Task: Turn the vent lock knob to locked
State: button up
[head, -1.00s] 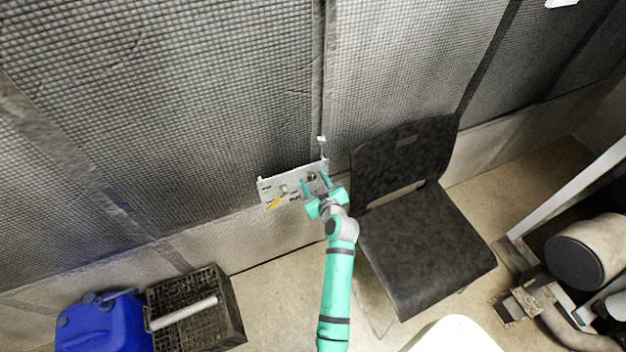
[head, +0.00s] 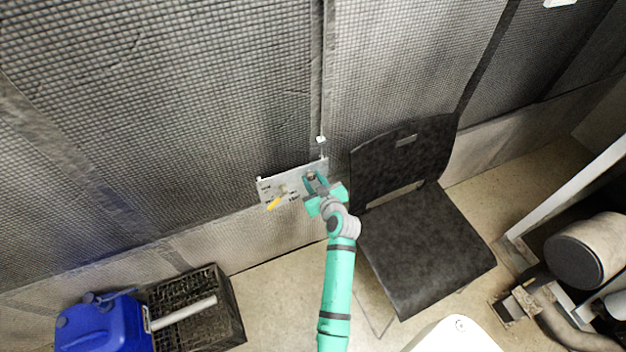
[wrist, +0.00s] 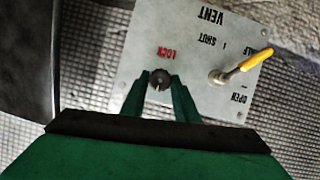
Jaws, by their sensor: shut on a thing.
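The vent lock knob is a small dark round knob (wrist: 159,79) on a pale metal panel (wrist: 185,35), beside the red word LOCK in the wrist view. My gripper (wrist: 160,88) has its two green fingers on either side of the knob and is shut on it. In the head view my gripper (head: 312,177) reaches the right part of the panel (head: 268,185). The fingers partly hide the knob. The lettering appears upside down in the wrist view. The knob's exact pointing direction is too small to tell.
A yellow-handled lever (wrist: 250,62) sticks out from the panel close to the knob, near the words SHUT and OPEN. A black chair (head: 420,240) stands right of my arm. A black crate (head: 232,310) and a blue canister (head: 105,325) are at lower left.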

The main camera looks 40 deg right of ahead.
jog(key=m+y, duration=0.2)
jog(key=m, duration=0.1)
jog(key=shift+s+d+f, duration=0.1)
jog(key=shift+s+d, duration=0.05)
jog(key=shift+d, duration=0.15)
jog(key=m+t+y, duration=0.1)
jog(key=m, duration=0.1)
jog(key=shift+f+m+y, duration=0.1)
jog(key=shift+m+y, duration=0.3)
jog(key=m, duration=0.1)
jog(key=m+t+y, duration=0.1)
jog(key=m, duration=0.1)
jog(key=shift+d+f+t+y, duration=0.1)
jog(key=shift+d+t+y, duration=0.05)
jog(key=shift+t+y, duration=0.15)
jog(key=shift+f+m+t+y, duration=0.15)
jog(key=shift+m+t+y, duration=0.4)
jog(key=shift+m, duration=1.15)
jog(key=o, duration=1.1)
jog(key=shift+c, duration=0.2)
jog(key=s+d, duration=0.1)
jog(key=s, duration=0.9)
jog(key=shift+s+d+r, duration=0.3)
jog(key=shift+r, duration=0.1)
